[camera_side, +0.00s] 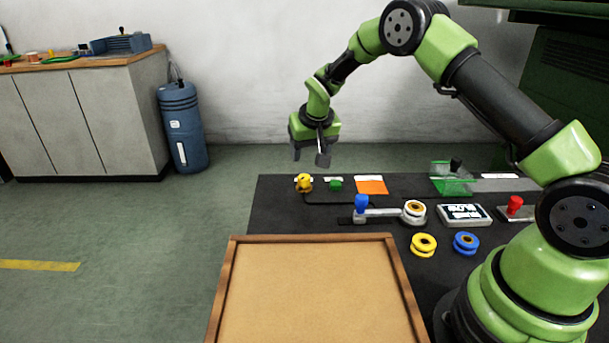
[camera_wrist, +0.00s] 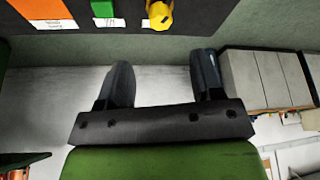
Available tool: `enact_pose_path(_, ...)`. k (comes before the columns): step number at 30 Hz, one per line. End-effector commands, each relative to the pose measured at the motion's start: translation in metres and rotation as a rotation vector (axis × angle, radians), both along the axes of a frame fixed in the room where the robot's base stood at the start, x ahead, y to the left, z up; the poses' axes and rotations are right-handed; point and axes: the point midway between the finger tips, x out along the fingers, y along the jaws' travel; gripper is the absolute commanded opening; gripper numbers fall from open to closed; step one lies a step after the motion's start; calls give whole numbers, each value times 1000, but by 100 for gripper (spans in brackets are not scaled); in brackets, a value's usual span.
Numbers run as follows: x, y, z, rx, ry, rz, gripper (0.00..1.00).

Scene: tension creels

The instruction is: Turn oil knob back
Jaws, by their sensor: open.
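A yellow knob (camera_side: 303,183) stands at the far left corner of the dark table, with a small white label beside it. It also shows at the top edge of the wrist view (camera_wrist: 160,13), partly cut off. The label is too small to read, so I cannot confirm that this is the oil knob. My gripper (camera_side: 310,161) is open and empty, in the air above the far edge of the table near the yellow knob. In the wrist view its two fingers (camera_wrist: 161,72) are spread apart with nothing between them.
A green block (camera_side: 335,185) and an orange card (camera_side: 371,185) lie right of the knob. A blue-handled lever (camera_side: 362,203), a display (camera_side: 464,214), a red knob (camera_side: 515,204) and yellow and blue spools (camera_side: 424,245) are nearer. A wooden tray (camera_side: 231,270) fills the front left.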

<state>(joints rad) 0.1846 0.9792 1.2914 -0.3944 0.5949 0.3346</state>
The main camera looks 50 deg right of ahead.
Motion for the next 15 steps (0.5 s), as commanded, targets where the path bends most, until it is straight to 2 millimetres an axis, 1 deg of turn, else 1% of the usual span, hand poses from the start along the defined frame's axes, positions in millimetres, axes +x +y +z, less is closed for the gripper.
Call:
enact_pose_path(2, 1, 1, -1, 2, -7, -14, 60)
enact_pose_path(5, 3, 0, -9, 3, -6, -22, 60)
enact_pose_path(8, 8, -3, -23, 4, -6, -22, 60)
enact_pose_path(15, 22, -11, -63, 5, -6, -24, 60)
